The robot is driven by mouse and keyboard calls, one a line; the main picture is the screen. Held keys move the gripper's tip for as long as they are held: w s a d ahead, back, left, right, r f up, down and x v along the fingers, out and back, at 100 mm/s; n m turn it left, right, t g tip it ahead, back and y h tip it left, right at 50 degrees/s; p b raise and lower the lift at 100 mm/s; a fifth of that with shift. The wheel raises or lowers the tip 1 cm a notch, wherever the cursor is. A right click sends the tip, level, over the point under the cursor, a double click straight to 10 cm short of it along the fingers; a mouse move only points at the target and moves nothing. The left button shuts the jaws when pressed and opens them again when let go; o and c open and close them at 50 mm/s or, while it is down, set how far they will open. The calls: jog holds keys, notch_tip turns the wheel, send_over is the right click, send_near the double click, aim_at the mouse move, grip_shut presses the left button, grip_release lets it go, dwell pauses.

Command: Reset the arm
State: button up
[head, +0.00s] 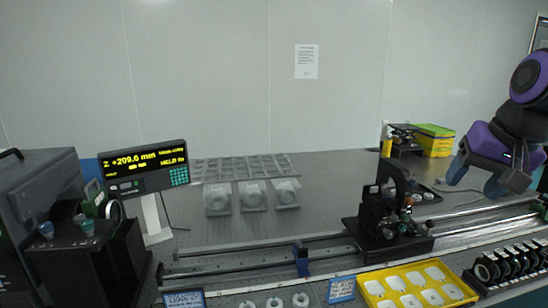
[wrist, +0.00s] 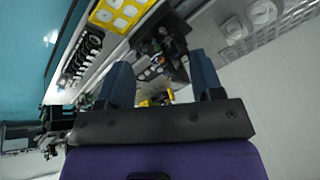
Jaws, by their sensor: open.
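My purple arm reaches in from the right edge of the head view. My gripper (head: 482,182) hangs over the right part of the optical table (head: 325,205), its blue-grey fingers apart and empty. In the wrist view the two fingers of my gripper (wrist: 162,82) are spread with nothing held between them. The black optical mount (head: 385,215) on the rail stands left of my gripper in the head view, and beyond the fingers in the wrist view (wrist: 160,45).
A yellow tray (head: 385,298) and a black rack of discs (head: 512,262) lie along the front edge. A readout display (head: 145,170) stands left. Three clear holders (head: 252,196) sit mid-table. Yellow boxes (head: 435,142) stand behind my gripper. The table's back middle is fairly clear.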

jog(key=s+a+n+t+h, duration=0.1)
jog(key=s+a+n, duration=0.2)
jog(key=s, duration=0.8)
jog(key=shift+s+a+n, duration=0.2)
jog(key=shift+s+n, duration=0.2)
jog(key=shift+n, duration=0.3)
